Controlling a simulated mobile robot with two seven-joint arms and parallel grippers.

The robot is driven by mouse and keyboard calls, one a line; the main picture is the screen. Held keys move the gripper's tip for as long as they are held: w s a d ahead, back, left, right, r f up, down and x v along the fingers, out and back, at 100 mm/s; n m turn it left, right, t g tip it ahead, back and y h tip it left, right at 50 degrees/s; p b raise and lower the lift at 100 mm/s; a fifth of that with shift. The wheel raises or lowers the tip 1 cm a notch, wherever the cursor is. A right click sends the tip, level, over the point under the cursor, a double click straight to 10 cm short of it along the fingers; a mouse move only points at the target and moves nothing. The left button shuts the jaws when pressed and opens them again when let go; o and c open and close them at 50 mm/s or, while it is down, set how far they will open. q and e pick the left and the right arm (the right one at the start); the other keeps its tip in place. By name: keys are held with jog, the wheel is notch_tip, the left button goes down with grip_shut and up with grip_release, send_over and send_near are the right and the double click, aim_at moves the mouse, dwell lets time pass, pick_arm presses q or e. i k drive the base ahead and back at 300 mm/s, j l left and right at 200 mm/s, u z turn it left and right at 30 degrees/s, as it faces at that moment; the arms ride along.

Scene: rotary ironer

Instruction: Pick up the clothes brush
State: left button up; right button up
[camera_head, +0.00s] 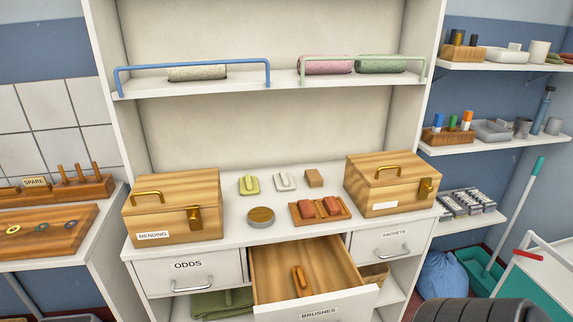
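A small orange-brown wooden object (299,279), which looks like the clothes brush, lies in the open drawer (271,285) labelled BRUSHES. The drawer is pulled out below the middle of the counter, and the object rests on its bare wooden floor, nearer the back. Its bristles cannot be made out. Neither of my grippers is in view. A dark ribbed part, probably of my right arm, shows at the bottom right edge.
A MENDING box (175,205) and another wooden box (391,184) stand closed on the counter (222,247). Between them lie a tray (345,205) with two red blocks, a round tin (261,217) and small items. The ODDS drawer (191,274) is shut.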

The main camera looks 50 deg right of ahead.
aim_at(303, 288)
jog(key=z, duration=1.65)
